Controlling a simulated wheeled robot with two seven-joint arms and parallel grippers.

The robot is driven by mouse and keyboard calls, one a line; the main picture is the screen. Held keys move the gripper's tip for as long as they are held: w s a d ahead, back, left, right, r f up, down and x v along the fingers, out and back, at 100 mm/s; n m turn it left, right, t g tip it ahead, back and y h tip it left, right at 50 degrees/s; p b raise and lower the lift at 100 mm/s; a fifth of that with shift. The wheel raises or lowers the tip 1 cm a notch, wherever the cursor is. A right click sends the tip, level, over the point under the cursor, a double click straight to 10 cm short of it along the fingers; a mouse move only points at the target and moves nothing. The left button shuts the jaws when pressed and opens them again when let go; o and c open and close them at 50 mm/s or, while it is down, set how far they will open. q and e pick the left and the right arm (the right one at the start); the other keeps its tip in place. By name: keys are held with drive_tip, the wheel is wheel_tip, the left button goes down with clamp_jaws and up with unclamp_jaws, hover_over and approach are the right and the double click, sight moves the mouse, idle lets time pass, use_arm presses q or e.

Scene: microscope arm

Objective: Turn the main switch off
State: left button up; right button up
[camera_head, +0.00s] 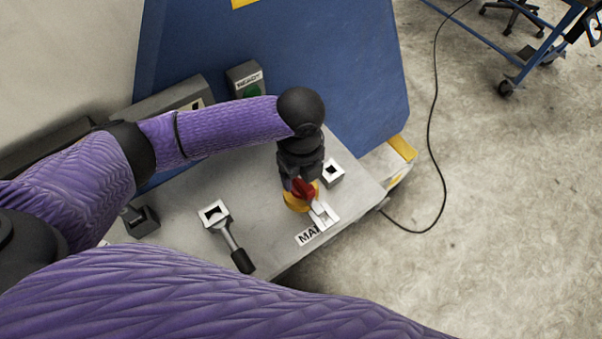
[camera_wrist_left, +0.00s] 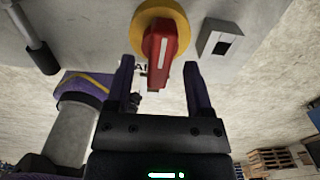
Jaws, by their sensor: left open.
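The main switch is a red handle (camera_head: 303,188) on a round yellow plate (camera_head: 295,200), set on the grey panel near its right end. In the left wrist view the red handle (camera_wrist_left: 159,52) stands nearly upright in the picture on the yellow plate (camera_wrist_left: 143,22). My left gripper (camera_head: 322,212) is over the switch and partly covers it in the head view. In the left wrist view its open fingers (camera_wrist_left: 158,68) lie on either side of the handle's lower end, with a gap on both sides. My right gripper is not in view.
A lever with a black grip (camera_head: 242,260) stands left of the switch. A small square fitting (camera_head: 332,173) is close on its right. A label (camera_head: 308,238) sits by the panel's front edge. A blue cabinet side (camera_head: 330,80) rises behind. A black cable (camera_head: 432,130) lies on the floor.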

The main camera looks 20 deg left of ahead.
use_arm(q)
drive_tip(key=shift+s+f, duration=0.1)
drive_tip(key=shift+f, duration=0.45)
clamp_jaws()
idle(1.0)
